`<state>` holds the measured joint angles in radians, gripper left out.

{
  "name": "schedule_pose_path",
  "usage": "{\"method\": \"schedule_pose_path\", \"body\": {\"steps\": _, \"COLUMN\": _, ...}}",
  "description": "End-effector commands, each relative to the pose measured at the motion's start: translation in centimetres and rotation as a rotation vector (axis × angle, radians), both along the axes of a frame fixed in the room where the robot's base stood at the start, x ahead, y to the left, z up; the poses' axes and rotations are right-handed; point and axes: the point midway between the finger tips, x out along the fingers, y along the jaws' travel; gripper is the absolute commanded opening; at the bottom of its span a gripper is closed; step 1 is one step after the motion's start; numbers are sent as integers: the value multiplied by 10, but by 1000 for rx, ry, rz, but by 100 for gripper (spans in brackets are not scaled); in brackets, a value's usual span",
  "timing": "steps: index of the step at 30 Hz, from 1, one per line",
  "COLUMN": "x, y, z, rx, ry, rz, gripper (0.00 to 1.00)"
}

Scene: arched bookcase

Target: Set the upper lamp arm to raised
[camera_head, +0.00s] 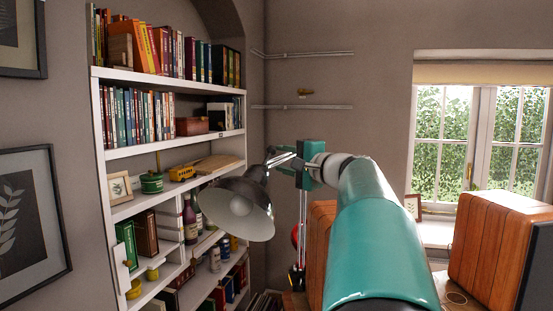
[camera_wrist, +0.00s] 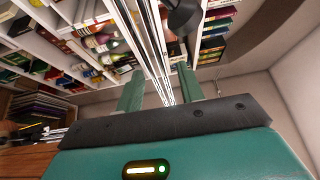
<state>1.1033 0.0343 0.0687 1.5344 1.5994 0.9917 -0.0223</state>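The desk lamp has a dark shade (camera_head: 238,205) with a pale inside, hanging tilted left of my arm in the head view. Its short silver upper arm (camera_head: 281,159) runs from the shade to my gripper (camera_head: 303,165). Thin upright rods (camera_head: 302,225) run below the gripper. In the wrist view, my gripper (camera_wrist: 160,75) has its two teal fingers apart. Pale lamp rods (camera_wrist: 161,55) pass between them, with gaps seemingly on both sides. The dark shade (camera_wrist: 184,18) shows beyond the fingers. My arm hides part of the lamp in the head view.
A white bookcase (camera_head: 172,78) full of books stands behind and left of the lamp. A wooden speaker-like box (camera_head: 318,240) stands behind my arm, and another (camera_head: 495,240) stands at right. A window (camera_head: 480,140) is behind. Thin wall shelves (camera_head: 300,106) sit above the gripper.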

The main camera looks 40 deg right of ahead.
Motion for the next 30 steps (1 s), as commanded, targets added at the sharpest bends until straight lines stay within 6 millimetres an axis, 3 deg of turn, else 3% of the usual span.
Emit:
{"method": "schedule_pose_path", "body": {"steps": 6, "x": 25, "y": -1, "z": 1, "rx": 0, "ry": 0, "rz": 1, "gripper": 38}}
{"method": "schedule_pose_path", "body": {"steps": 15, "x": 28, "y": -1, "z": 1, "rx": -1, "ry": 0, "rz": 0, "gripper": 38}}
{"method": "schedule_pose_path", "body": {"steps": 16, "x": 28, "y": -1, "z": 1, "rx": -1, "ry": 0, "rz": 0, "gripper": 36}}
{"method": "schedule_pose_path", "body": {"steps": 21, "x": 28, "y": -1, "z": 1, "rx": 0, "ry": 0, "rz": 0, "gripper": 2}}
{"method": "schedule_pose_path", "body": {"steps": 30, "x": 28, "y": -1, "z": 2, "rx": 4, "ry": 2, "rz": 0, "gripper": 0}}
